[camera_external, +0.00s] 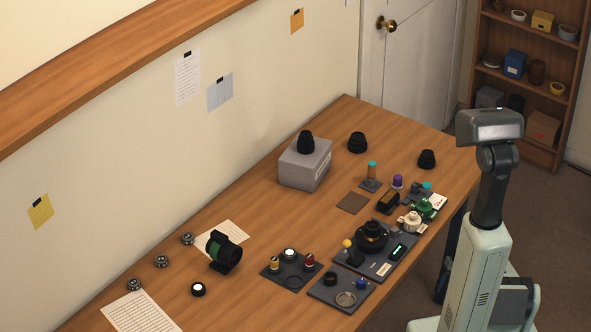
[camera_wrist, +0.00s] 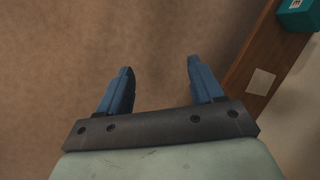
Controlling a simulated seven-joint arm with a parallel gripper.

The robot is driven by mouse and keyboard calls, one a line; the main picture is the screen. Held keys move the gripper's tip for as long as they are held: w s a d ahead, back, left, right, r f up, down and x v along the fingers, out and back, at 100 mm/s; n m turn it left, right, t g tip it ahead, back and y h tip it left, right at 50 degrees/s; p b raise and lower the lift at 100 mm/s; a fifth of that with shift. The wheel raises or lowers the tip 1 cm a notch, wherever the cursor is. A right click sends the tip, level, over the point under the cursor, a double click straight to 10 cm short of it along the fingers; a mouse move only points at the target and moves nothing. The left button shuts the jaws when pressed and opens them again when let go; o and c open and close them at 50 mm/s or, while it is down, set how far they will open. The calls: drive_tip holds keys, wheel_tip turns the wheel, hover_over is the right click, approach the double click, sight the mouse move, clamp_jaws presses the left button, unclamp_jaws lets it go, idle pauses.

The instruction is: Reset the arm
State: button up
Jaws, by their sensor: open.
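My gripper (camera_wrist: 158,80) shows in the wrist view with its two blue fingers spread apart and nothing between them. In the external view my arm stands at the right, beside the table's right edge. Its upper part is upright, with a grey head at the top. The gripper's fingers cannot be made out in that view.
The wooden table (camera_external: 225,298) carries a grey box (camera_external: 303,168) with a black lens part on top, a black and green device (camera_external: 223,252), dark trays (camera_external: 292,283) with small parts, and papers. A shelf (camera_external: 553,100) stands at the back right.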

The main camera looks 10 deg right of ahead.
drive_tip(key=s+a+f+g+h, duration=0.1)
drive_tip(key=s+a, duration=0.2)
drive_tip(key=s, duration=0.7)
drive_tip(key=s+a+f+g+h, duration=0.1)
drive_tip(key=s+a+f, duration=0.1)
drive_tip(key=s, duration=0.9)
drive_tip(key=s+a+f+n+g+h, duration=0.1)
drive_tip(key=s+a, duration=0.3)
drive_tip(key=s, duration=0.6)
drive_tip(key=shift+s+a+f+g+h, duration=0.15)
drive_tip(key=shift+f+g+h, duration=0.2)
drive_tip(key=shift+g, duration=0.15)
